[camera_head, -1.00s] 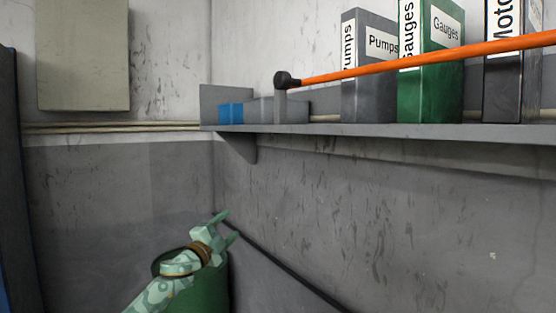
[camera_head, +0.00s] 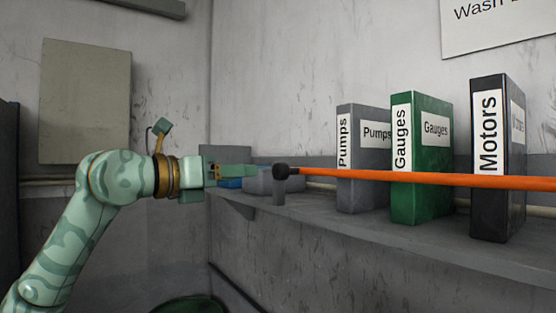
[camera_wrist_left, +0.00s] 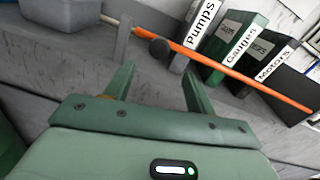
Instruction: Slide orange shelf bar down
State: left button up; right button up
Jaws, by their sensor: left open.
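The orange bar (camera_head: 410,178) runs across the front of the shelf, before the binders, with a black knob (camera_head: 283,172) at its left end. In the left wrist view the bar (camera_wrist_left: 220,67) slopes down to the right, with its knob (camera_wrist_left: 159,46) ahead of my fingers. My left gripper (camera_head: 254,171) is open and empty, its fingers pointing right, just left of the knob. In the left wrist view the left gripper (camera_wrist_left: 157,78) has its two fingers spread, and nothing is between them. My right gripper is not in view.
The grey shelf (camera_head: 330,222) carries a grey binder (camera_head: 360,180), a green binder (camera_head: 425,165) and a black binder (camera_head: 498,200). A green drum (camera_head: 190,305) stands below.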

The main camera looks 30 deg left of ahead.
aim_at(276, 172)
pick_arm(q)
jog(key=p+x, duration=0.3)
jog(key=x, duration=0.6)
jog(key=shift+w+d+r+p, duration=0.1)
jog(key=shift+w+p, duration=0.25)
jog(key=shift+w, duration=0.05)
jog(key=shift+w+d, duration=0.25)
jog(key=shift+w, duration=0.25)
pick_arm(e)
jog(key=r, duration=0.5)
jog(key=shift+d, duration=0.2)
